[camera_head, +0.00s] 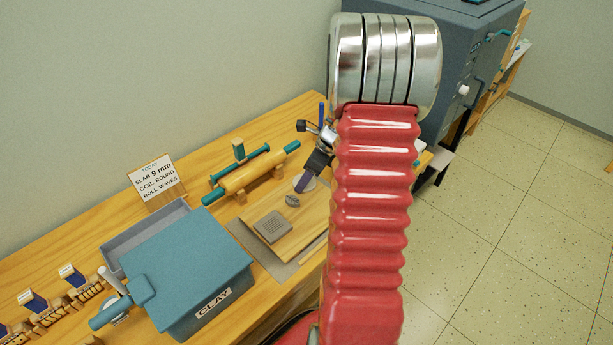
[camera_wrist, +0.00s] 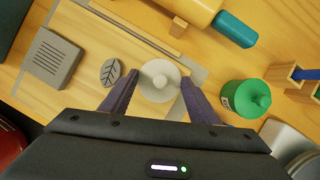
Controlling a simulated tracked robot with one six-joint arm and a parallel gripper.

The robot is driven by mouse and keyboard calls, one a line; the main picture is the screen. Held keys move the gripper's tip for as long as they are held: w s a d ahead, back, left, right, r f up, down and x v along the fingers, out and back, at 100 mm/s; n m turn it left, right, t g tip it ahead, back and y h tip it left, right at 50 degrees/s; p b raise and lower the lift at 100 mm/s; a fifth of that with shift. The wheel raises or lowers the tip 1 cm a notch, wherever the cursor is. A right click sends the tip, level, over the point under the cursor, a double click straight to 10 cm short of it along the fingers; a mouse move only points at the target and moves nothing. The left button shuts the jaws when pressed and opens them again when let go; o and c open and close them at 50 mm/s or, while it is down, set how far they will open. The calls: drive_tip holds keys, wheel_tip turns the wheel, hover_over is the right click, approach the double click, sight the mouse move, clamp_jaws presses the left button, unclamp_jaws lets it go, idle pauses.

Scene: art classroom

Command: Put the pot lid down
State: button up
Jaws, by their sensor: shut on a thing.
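The pot lid (camera_wrist: 159,73) is a pale grey disc with a small round knob, near the middle of the wrist view. My gripper (camera_wrist: 158,97) has one dark purple finger on each side of it and is shut on it. In the head view my gripper (camera_head: 299,187) is over the right part of the wooden board (camera_head: 295,231), and the lid (camera_head: 309,184) shows partly behind the fingers. I cannot tell whether the lid touches the surface beneath it.
A leaf stamp (camera_wrist: 110,72) and a grey ridged block (camera_wrist: 52,58) lie left of the lid. A rolling pin (camera_head: 248,175) lies behind. A blue clay box (camera_head: 184,272) stands at the left.

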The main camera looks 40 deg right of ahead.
drive_tip(key=o, duration=1)
drive_tip(key=v, duration=1.2)
